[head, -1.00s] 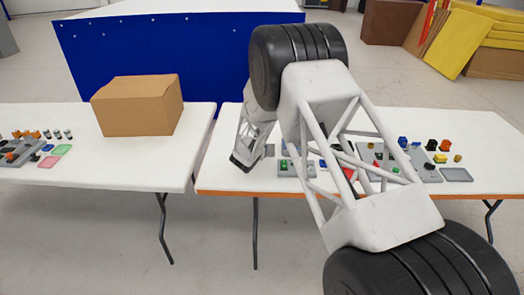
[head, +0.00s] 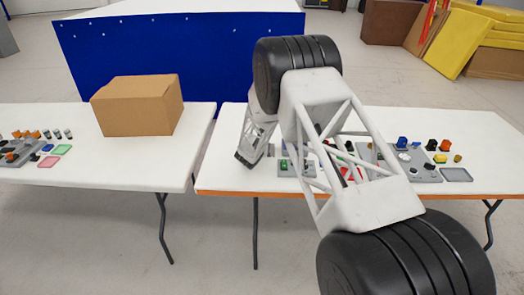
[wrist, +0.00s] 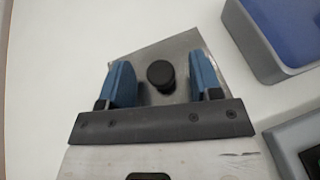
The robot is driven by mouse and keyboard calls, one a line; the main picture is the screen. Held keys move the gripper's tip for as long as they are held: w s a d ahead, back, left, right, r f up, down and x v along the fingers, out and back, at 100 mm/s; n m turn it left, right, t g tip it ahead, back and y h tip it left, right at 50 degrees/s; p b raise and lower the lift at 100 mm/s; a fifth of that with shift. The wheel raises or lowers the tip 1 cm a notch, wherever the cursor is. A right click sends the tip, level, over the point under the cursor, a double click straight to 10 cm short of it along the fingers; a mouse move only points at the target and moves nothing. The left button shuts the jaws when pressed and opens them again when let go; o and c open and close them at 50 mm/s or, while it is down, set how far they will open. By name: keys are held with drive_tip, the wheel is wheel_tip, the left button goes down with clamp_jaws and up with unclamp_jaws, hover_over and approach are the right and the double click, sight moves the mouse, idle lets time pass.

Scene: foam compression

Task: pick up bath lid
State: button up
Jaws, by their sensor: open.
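The bath lid (wrist: 173,52) shows in the wrist view as a flat grey metal plate with a round black knob (wrist: 160,74) standing on it. My gripper (wrist: 158,66) has two blue fingers spread apart. The knob lies between the fingers in the picture, with a gap on each side and neither finger touching it. The near part of the lid is hidden behind the gripper's dark bar. In the head view I cannot make out the lid, and the fingers are not clear at the arm's far end.
A blue-topped grey block (wrist: 285,35) lies right of the lid in the wrist view, with another grey block (wrist: 295,135) below it. In the head view, several small parts sit on the right white table (head: 490,145). A cardboard box (head: 138,106) stands on the left table.

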drive_tip(key=shift+w, duration=0.1)
drive_tip(key=shift+c, duration=0.4)
clamp_jaws()
